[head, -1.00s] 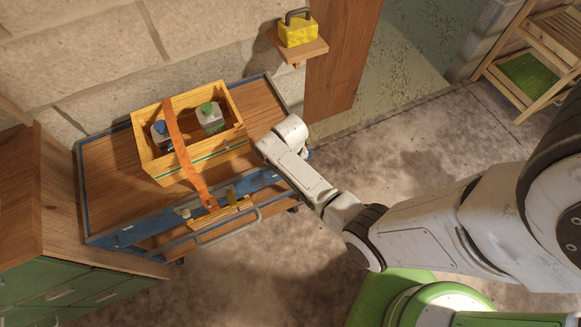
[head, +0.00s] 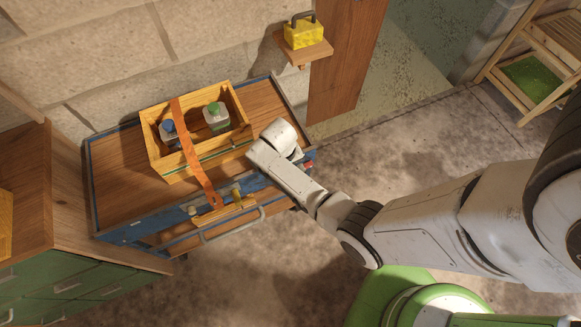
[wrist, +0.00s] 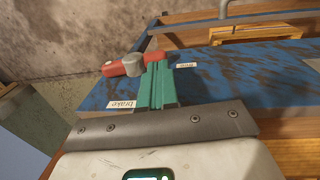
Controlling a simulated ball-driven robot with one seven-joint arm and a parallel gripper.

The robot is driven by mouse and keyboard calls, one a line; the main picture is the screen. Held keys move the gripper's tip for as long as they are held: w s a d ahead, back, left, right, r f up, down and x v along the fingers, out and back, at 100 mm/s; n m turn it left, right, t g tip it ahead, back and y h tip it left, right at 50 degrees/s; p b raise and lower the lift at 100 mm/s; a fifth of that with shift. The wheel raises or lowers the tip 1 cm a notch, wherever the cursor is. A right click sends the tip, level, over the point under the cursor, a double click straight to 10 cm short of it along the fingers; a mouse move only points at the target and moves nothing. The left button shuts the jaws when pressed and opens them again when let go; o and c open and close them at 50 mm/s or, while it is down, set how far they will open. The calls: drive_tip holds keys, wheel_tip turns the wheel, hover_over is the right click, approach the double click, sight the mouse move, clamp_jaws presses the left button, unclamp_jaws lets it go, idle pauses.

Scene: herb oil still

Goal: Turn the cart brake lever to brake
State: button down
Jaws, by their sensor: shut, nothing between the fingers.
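The cart brake lever (wrist: 124,67) is red with a grey round hub, on the blue side of the cart (wrist: 225,85) in the wrist view. One end sticks out left past the cart's edge; the other end meets the green fingers. A "brake" label (wrist: 122,105) is nearer me, and a second small label (wrist: 186,65) lies right of the fingers. My gripper (wrist: 157,68) is shut and empty, its tips beside the lever; I cannot tell if they touch. In the head view a bit of red lever (head: 308,165) shows beside my wrist, which hides the fingers.
A yellow wooden crate (head: 183,170) with two bottles and an orange strap stands on the cart top (head: 120,195). A grey handle (head: 232,228) runs along its front. A green-drawered cabinet (head: 75,285) is at left. A yellow box (head: 303,36) sits on a wall shelf. Floor at right is open.

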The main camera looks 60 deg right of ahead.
wheel_tip(320, 180, up, 11)
drive_tip(key=w+a, duration=0.1)
drive_tip(key=a, duration=0.1)
drive_tip(key=shift+w+a, duration=0.25)
drive_tip(key=shift+w, duration=0.1)
drive_tip(key=shift+f, duration=0.1)
